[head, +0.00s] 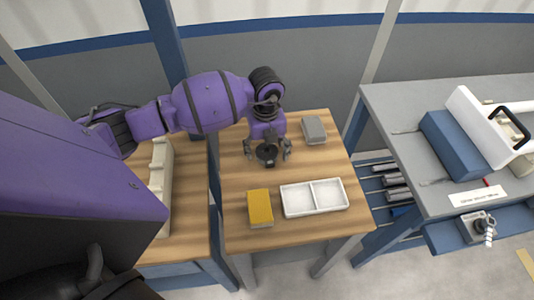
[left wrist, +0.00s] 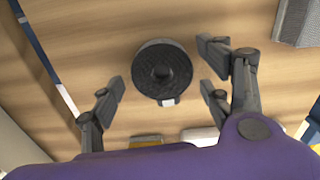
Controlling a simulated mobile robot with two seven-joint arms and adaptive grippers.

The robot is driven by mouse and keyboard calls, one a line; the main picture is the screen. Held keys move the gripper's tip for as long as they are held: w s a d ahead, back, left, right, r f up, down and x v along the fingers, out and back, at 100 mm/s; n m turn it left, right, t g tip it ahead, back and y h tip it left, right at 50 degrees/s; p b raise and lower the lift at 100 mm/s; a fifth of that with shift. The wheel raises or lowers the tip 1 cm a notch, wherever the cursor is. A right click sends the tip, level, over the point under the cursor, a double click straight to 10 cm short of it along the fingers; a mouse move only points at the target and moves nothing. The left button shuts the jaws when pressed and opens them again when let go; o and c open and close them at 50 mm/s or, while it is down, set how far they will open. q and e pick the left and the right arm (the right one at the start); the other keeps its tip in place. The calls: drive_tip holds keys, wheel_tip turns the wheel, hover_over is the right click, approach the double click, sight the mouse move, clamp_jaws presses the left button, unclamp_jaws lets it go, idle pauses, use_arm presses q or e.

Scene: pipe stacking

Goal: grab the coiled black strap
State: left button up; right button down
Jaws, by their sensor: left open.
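The coiled black strap (head: 266,154) lies on the wooden table, below my left gripper in the head view. In the left wrist view it is a round black coil (left wrist: 162,70) with a dark centre and a small white tab at its lower edge. My left gripper (head: 267,153) is open and points down over the coil. In the left wrist view the fingers of my left gripper (left wrist: 163,88) stand apart on either side of the coil, with gaps between. I cannot tell the exact height above it. My right gripper is not in view.
A grey block (head: 314,130) lies behind and right of the coil. A yellow block (head: 260,208) and a white two-part tray (head: 284,203) are nearer the front. A beige rack (head: 161,180) stands at left. A grey bench (head: 400,110) with a blue-and-white fixture is at right.

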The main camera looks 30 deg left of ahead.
use_arm(q)
drive_tip(key=c, duration=1.2)
drive_tip(key=shift+r, duration=0.1)
drive_tip(key=shift+c, duration=0.3)
